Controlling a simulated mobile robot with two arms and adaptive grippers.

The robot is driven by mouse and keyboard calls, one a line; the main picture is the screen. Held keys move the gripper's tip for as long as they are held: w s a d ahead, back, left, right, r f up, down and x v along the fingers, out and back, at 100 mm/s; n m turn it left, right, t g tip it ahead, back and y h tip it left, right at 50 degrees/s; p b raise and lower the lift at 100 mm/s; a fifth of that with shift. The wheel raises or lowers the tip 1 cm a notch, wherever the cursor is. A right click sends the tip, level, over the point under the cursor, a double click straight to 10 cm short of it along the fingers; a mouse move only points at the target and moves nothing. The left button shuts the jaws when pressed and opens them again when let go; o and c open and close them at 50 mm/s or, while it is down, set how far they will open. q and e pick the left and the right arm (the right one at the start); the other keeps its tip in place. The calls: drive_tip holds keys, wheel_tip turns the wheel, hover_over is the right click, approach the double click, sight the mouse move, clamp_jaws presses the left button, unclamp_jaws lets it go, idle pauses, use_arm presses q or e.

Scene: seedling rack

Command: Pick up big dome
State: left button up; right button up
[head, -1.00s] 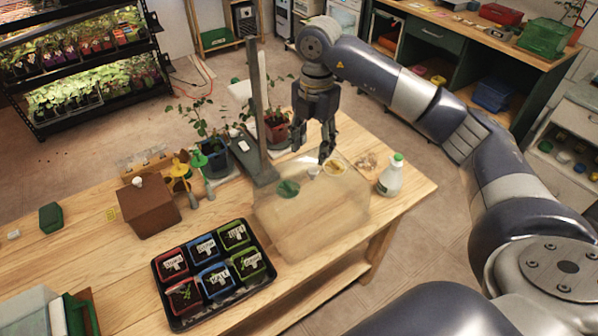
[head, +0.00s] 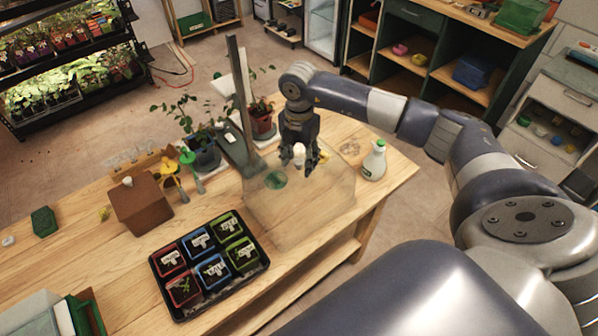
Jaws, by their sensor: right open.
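The big dome (head: 318,205) is a large clear box-like cover on the right part of the wooden table, with a white knob (head: 299,155) on top. A green round thing (head: 275,180) shows through it. My right gripper (head: 299,166) points down over the dome, open, with its fingers on either side of the knob. I cannot tell whether the fingers touch it. My left gripper is not in view.
A white bottle with a green cap (head: 373,162) stands right of the dome. A grey post (head: 240,95) and potted plants (head: 203,150) stand behind left. A black tray (head: 215,293) of several coloured pots is at front left, near a brown box (head: 142,208).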

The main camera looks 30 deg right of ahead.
drive_tip(key=shift+w+f, duration=0.1)
drive_tip(key=shift+f, duration=0.2)
clamp_jaws()
drive_tip(key=shift+r, duration=0.1)
